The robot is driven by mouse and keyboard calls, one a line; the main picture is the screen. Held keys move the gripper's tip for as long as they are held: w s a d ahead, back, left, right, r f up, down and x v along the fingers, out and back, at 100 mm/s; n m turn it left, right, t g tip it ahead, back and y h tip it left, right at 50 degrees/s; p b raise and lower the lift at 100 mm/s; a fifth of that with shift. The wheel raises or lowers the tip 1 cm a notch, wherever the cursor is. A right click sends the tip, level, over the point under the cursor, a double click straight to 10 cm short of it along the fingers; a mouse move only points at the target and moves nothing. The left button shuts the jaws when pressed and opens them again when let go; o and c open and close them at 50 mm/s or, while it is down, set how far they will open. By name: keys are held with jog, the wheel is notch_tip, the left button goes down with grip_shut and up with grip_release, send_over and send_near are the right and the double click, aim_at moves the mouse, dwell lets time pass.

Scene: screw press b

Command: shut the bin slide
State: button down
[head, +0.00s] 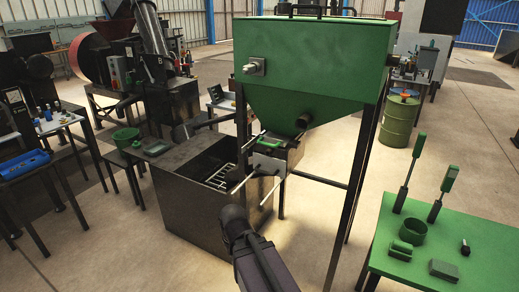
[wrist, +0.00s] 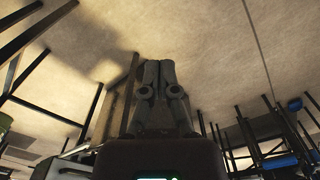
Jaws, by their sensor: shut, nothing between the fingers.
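The green bin (head: 310,65) is a hopper on dark legs in the middle of the head view. Under its funnel is a slide assembly with a pale plate (head: 268,163), a green bar handle (head: 266,142) and two thin rods that stick out toward the lower left. How far the slide is open cannot be told. My arm comes up from the bottom of the head view and its dark end is below and in front of the rods. My gripper (wrist: 152,64) shows in the wrist view, fingers together and empty over bare floor. The slide is not recognizable there.
A dark open-topped box (head: 200,205) with a white rack inside stands left of the slide. A green table (head: 440,225) with several tools is at the right. A green drum (head: 398,122) stands behind. Bin legs flank the slide; floor between the box and green table is clear.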

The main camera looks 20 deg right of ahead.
jog(key=w+d+r+n+t+h+b, duration=0.25)
jog(key=w+d+t+h+b, duration=0.4)
jog(key=w+d, duration=0.9)
jog(key=w+d+r+n+t+y+b, duration=0.1)
jog(key=w+d+r+n+t+y, duration=0.1)
jog(key=w+r+n+t, duration=0.3)
jog(key=w+d+r+n+t+y+b, duration=0.1)
jog(key=w+d+r+n+t, duration=0.3)
jog(key=n, duration=0.7)
jog(key=shift+w+r+t+y, duration=0.4)
jog(key=shift+w+t+y, duration=0.35)
jog(key=shift+w+t, duration=0.85)
jog(key=shift+s+t, duration=0.15)
jog(key=shift+t, duration=0.1)
jog(key=w+d+r+p, duration=0.1)
jog(key=w+d, duration=0.3)
jog(key=w, duration=0.8)
jog(key=shift+r+p, duration=0.4)
jog(key=shift+r, duration=0.1)
